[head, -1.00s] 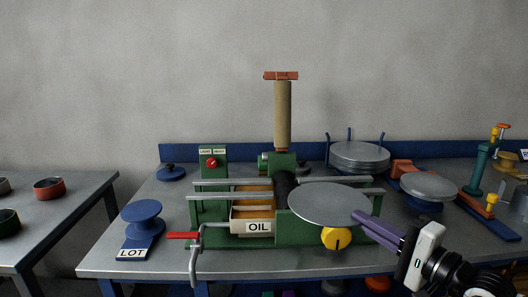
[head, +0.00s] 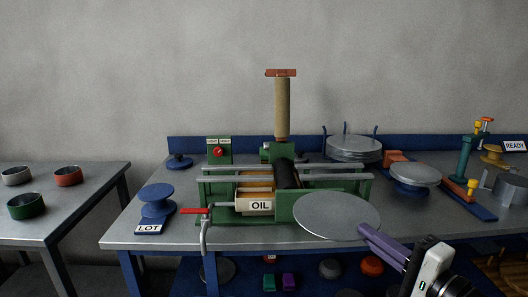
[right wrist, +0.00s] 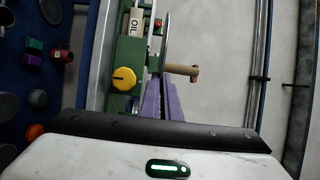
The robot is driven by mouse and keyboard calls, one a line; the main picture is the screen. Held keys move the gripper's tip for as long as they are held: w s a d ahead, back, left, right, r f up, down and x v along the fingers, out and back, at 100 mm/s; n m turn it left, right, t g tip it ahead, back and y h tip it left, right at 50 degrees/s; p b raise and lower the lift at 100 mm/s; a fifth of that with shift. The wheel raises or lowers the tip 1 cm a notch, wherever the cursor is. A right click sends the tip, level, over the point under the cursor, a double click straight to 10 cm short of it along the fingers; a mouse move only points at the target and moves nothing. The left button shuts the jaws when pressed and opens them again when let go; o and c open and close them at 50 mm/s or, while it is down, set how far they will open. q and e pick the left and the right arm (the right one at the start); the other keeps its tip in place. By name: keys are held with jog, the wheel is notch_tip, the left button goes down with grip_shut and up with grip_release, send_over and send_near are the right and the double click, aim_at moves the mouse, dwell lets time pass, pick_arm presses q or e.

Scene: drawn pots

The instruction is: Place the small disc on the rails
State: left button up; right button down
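My right gripper (head: 378,240), with purple fingers, is shut on the edge of a flat grey disc (head: 337,216). The disc is held at the front right of the green press (head: 284,207), covering part of its front. The grey rails run across the press, with left rails (head: 218,179) and right rails (head: 340,176) either side of a dark roller (head: 286,172). In the right wrist view the disc (right wrist: 167,45) shows edge-on beyond the purple fingers (right wrist: 161,98). No disc lies on the rails. My left gripper is not in view.
A stack of grey discs (head: 353,150) stands behind right. Another disc (head: 415,174) sits on a blue stand. A red-handled crank (head: 196,211) and OIL drawer (head: 258,206) are at the front. A blue spool (head: 156,201) stands left. A yellow knob (right wrist: 123,79) shows in the wrist view.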

jog(key=s+f+m+t+h, duration=0.1)
jog(key=s+f+h, duration=0.3)
jog(key=s, duration=0.6)
jog(key=s+a+f+m+t+h, duration=0.1)
jog(key=s+f+m+h, duration=0.3)
jog(key=s, duration=0.6)
jog(key=shift+f+m+h, duration=0.15)
jog(key=shift+m+h, duration=0.15)
